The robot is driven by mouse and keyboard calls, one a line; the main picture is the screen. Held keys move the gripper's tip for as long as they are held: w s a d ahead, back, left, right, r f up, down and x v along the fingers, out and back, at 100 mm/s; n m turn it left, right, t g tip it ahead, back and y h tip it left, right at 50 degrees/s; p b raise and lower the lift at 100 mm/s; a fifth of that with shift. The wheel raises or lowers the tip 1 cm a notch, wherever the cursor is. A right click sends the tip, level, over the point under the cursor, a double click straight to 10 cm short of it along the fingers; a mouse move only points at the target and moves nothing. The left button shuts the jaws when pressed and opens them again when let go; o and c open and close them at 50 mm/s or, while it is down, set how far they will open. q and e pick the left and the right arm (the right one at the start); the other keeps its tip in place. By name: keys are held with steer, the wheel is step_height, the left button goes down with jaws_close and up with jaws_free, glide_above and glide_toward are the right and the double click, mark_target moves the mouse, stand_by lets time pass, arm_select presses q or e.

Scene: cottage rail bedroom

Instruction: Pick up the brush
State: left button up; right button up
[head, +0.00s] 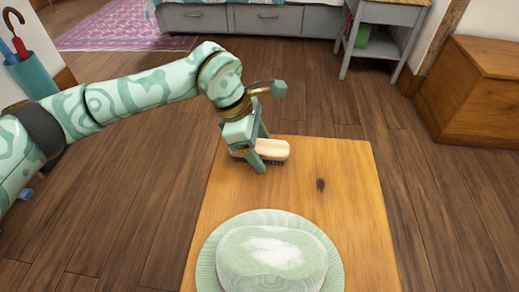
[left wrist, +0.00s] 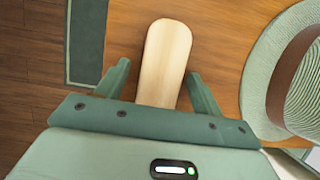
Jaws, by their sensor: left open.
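The brush (head: 275,150) lies on the far part of the wooden tabletop (head: 345,215), with a pale wooden back and dark bristles beneath. In the left wrist view, its light back (left wrist: 166,50) stretches away between the two fingers. My left gripper (head: 261,160) is open, with its fingers pointing down over the brush, one on each side. In the left wrist view, the open gripper (left wrist: 158,69) shows a finger left and right of the brush, with a gap visible beside the brush. The fingers hide part of the brush in the head view. My right gripper is not in view.
A green striped hat (head: 270,262) sits at the near part of the table; its brim (left wrist: 258,70) is right of the brush in the left wrist view. Bare tabletop lies between brush and hat. A wooden chest (head: 480,95) stands at right, a grey side table (head: 385,14) behind.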

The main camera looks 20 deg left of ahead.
arm_select(q)
steer(key=shift+f, duration=0.3)
stand_by(0.4)
steer(key=shift+c, duration=0.4)
steer(key=c, duration=1)
